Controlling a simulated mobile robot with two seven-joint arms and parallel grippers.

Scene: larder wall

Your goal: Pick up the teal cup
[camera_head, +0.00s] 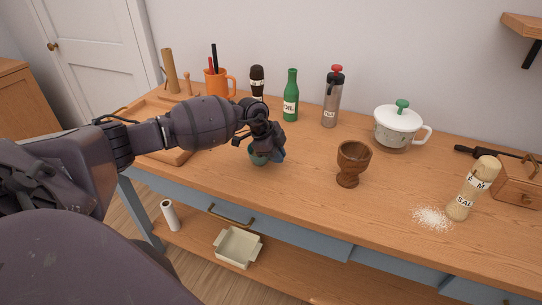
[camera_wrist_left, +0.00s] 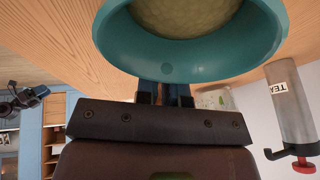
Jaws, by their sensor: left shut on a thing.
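The teal cup (camera_head: 257,156) is at the front left of the counter in the head view, mostly hidden behind my left gripper (camera_head: 268,145). In the left wrist view the teal cup (camera_wrist_left: 190,67) fills the top middle, its rim facing the camera and a pale yellowish inside showing. My left gripper (camera_wrist_left: 165,93) is shut on the cup at its near side. Whether the cup touches the counter or is just above it I cannot tell. My right gripper does not show.
A wooden goblet (camera_head: 352,163) stands to the right on the wooden counter (camera_head: 310,185). Behind are a green oil bottle (camera_head: 290,97), a grey grinder-like bottle (camera_head: 332,99) and an orange mug (camera_head: 217,83). A lidded white pot (camera_head: 397,128), salt jar (camera_head: 470,190) and spilled salt (camera_head: 432,217) are further right.

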